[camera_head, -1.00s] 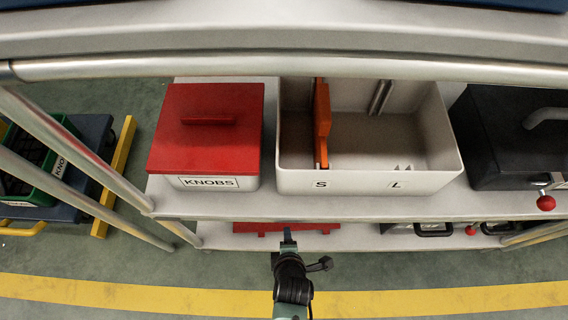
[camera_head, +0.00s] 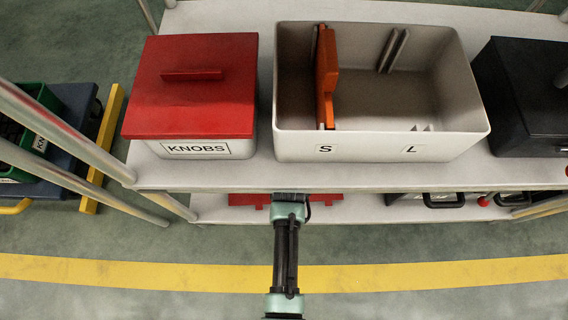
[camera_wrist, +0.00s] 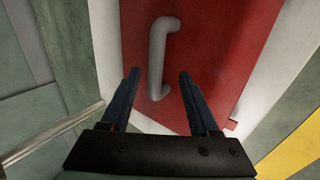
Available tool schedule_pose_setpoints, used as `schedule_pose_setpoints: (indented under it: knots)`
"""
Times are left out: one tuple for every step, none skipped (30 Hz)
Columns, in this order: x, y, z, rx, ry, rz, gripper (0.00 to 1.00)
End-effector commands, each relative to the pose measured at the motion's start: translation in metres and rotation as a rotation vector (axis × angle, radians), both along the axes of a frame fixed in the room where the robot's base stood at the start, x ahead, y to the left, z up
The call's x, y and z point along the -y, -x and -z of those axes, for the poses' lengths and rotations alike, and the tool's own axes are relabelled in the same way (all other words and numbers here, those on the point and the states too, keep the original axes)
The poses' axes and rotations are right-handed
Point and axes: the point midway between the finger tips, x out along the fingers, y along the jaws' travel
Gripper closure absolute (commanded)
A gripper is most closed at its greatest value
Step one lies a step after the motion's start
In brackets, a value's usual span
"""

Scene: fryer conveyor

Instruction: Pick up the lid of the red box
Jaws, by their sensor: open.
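A box labelled KNOBS (camera_head: 207,149) stands at the left of the shelf in the head view. Its red lid (camera_head: 195,100) with a red bar handle (camera_head: 192,75) is on top. My gripper (camera_wrist: 158,75) is open and empty in the wrist view. Its dark blue fingers point at a red panel (camera_wrist: 220,55) with a grey handle (camera_wrist: 158,55); the handle's near end shows between the fingers, and contact cannot be told. Red parts (camera_head: 250,199) also show on the lower shelf in the head view, partly hidden by the upper shelf. My gripper's fingers are hidden there.
A grey bin (camera_head: 430,140) marked S and L, with an orange divider (camera_head: 326,75), stands right of the KNOBS box. A black case (camera_head: 525,95) is farther right. Shelf posts (camera_head: 70,135) stand at the left. Open floor with a yellow stripe (camera_head: 150,272) lies in front.

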Motion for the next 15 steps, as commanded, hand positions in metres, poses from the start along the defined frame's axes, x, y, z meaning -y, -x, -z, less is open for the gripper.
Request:
schedule_pose_setpoints:
  knots:
    - [0.0,-0.012,0.005,0.005,0.002,-0.002,0.38]
    - [0.0,-0.012,0.011,0.0,0.001,-0.002,0.38]
    - [-0.001,-0.014,0.017,-0.001,0.001,-0.001,0.38]
    - [-0.001,-0.017,0.019,-0.001,0.001,-0.001,0.38]
    - [-0.001,-0.018,0.022,-0.001,0.0,0.0,0.38]
    - [-0.001,-0.02,0.024,-0.001,0.0,0.0,0.38]
    - [-0.001,-0.022,0.025,0.0,0.001,0.001,0.38]
    - [-0.001,-0.023,0.026,0.0,0.001,0.001,0.38]
    - [-0.001,-0.023,0.026,0.0,0.001,0.001,0.38]
    - [-0.001,-0.024,0.026,0.0,0.0,0.0,0.38]
    - [-0.001,-0.024,0.026,0.0,0.0,0.0,0.38]
    - [-0.001,-0.024,0.026,0.0,0.0,0.0,0.38]
    - [-0.001,-0.024,0.026,0.0,0.0,0.0,0.38]
    - [-0.001,-0.024,0.025,0.0,0.0,0.0,0.38]
    - [-0.001,-0.023,0.025,0.0,0.0,0.0,0.38]
